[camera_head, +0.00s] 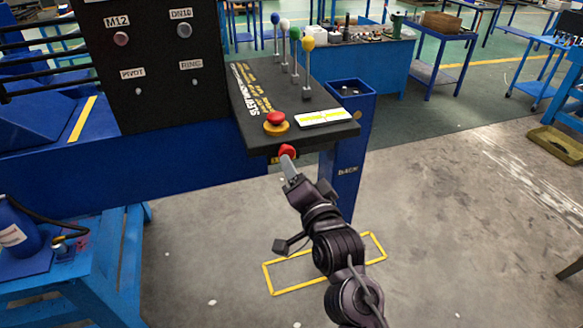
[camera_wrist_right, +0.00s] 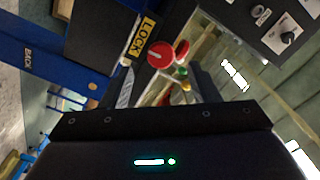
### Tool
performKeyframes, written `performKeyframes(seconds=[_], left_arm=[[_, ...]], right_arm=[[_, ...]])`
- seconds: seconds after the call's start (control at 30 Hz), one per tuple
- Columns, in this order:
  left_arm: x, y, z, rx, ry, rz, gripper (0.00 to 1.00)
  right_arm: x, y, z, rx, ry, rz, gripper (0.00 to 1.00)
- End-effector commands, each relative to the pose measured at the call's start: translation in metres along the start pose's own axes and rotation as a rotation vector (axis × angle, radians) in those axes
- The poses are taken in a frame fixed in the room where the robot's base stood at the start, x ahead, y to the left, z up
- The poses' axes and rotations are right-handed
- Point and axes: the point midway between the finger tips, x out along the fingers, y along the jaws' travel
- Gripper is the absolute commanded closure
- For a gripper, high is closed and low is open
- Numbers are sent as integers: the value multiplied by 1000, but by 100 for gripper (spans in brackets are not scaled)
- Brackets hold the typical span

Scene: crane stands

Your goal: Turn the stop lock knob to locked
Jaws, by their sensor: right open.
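The stop lock knob (camera_head: 287,152) is red and sits at the front edge of the dark lever console (camera_head: 262,138). In the right wrist view the knob (camera_wrist_right: 158,55) is a red disc with a short white mark, beside a yellow LOCK label (camera_wrist_right: 141,38). My right gripper (camera_head: 291,172) is open and reaches up to the knob from below, partly covering it in the head view. In the wrist view the knob lies ahead, roughly between the fingers; I cannot tell whether they touch it. My left gripper is not in view.
A red mushroom button (camera_head: 276,120) on a yellow base and several ball-topped levers (camera_head: 307,70) stand on the console top. A blue post (camera_head: 345,160) rises behind my right arm. A blue bench (camera_head: 95,260) stands at lower left.

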Motion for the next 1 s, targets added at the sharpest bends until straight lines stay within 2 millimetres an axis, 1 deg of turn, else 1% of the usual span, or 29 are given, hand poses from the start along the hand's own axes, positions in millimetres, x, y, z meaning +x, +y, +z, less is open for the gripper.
performKeyframes(seconds=[0.03, 0.1, 0.23, 0.67, 0.77, 0.87, 0.97, 1.0], left_arm=[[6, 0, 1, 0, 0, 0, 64], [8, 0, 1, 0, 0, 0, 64], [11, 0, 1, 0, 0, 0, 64], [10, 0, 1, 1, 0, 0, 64], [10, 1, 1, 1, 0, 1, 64], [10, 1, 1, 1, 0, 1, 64], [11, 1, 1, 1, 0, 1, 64], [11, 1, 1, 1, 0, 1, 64]], right_arm=[[-8, 3, 2, 1, -1, 0, 45], [-18, 2, 2, 0, -2, 1, 45], [-28, 0, 1, -1, -1, -1, 45], [-30, 0, 0, 0, -1, 0, 45], [-29, 3, 2, -4, -5, 5, 45], [-25, 24, 17, -33, -30, 41, 45], [-19, 69, 46, -98, -86, 113, 45], [-18, 92, 61, -131, -116, 149, 45]])
